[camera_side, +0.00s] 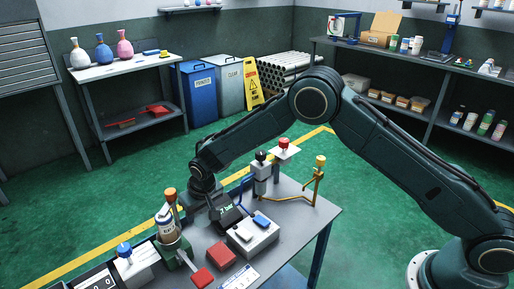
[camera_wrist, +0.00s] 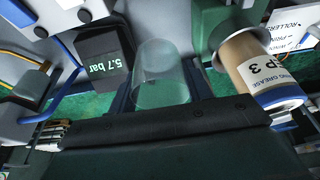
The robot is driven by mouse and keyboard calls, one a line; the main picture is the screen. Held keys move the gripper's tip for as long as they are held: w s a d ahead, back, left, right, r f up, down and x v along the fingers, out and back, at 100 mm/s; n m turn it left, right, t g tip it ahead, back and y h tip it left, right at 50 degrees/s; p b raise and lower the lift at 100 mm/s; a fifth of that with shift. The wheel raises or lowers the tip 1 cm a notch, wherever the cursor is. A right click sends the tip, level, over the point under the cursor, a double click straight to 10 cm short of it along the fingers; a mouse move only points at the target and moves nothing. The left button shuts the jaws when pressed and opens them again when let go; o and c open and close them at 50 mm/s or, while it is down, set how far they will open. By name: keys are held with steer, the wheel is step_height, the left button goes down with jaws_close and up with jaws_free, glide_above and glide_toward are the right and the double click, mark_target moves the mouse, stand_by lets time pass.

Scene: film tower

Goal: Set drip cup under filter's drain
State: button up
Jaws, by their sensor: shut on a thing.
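A clear, see-through cup (camera_wrist: 160,72), which I take to be the drip cup, sits between the two fingers of my gripper (camera_wrist: 162,98) in the wrist view. The fingers are shut on it. In the side view my gripper (camera_side: 205,212) is low over the near left part of the grey bench, beside the black 5.7 bar display; the cup is faint there. The display (camera_wrist: 103,52) is just left of the cup in the wrist view. A grey upright unit with a dark top (camera_side: 261,175) may be the filter. I cannot make out its drain.
A grease cartridge (camera_wrist: 262,75) stands close right of my gripper in the wrist view. On the bench (camera_side: 290,222) are a red block (camera_side: 221,255), a grey box with a blue top (camera_side: 252,236) and a yellow pipe (camera_side: 316,186). The bench's right end is fairly clear.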

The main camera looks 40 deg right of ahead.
mark_target(206, 209)
steer(key=shift+f, duration=4.15)
steer(key=shift+f, duration=0.1)
steer(key=o, duration=0.7)
steer(key=shift+c, duration=0.2)
steer(key=shift+v, duration=6.15)
